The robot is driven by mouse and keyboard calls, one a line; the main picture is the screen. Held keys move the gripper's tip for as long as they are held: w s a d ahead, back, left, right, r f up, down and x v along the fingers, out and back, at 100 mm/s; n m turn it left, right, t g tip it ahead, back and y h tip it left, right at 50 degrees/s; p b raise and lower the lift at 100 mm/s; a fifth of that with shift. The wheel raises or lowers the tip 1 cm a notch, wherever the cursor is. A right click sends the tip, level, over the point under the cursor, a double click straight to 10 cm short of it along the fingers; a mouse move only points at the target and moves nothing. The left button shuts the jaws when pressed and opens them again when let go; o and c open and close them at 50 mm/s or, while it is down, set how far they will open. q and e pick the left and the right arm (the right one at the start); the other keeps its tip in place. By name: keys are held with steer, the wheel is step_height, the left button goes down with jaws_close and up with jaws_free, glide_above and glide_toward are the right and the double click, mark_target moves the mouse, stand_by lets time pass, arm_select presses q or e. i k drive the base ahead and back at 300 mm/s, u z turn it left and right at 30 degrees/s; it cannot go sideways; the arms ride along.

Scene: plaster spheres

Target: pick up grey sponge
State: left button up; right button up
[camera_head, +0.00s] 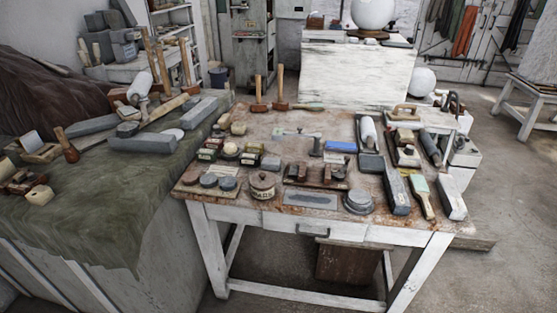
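Several small grey blocks lie on the worktable (262,212), and I cannot tell for certain which is the grey sponge. One dark grey block with rounded edges (371,163) lies right of the table's middle, just in front of a white roller (368,131). A smaller grey block (271,163) lies left of the middle, among small tins and boxes. Neither gripper is in view.
A lidded pot (261,185), a round grey tin (358,202), long grey stones (397,191) and a brush (421,196) crowd the front and right of the table. A green cloth-covered bench (100,205) adjoins on the left. Two mallets (281,88) stand at the back edge.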

mark_target(268, 164)
steer(key=z, duration=0.5)
steer(key=k, duration=0.6)
steer(key=u, duration=0.5)
steer(key=i, duration=1.4)
steer(key=z, duration=0.3)
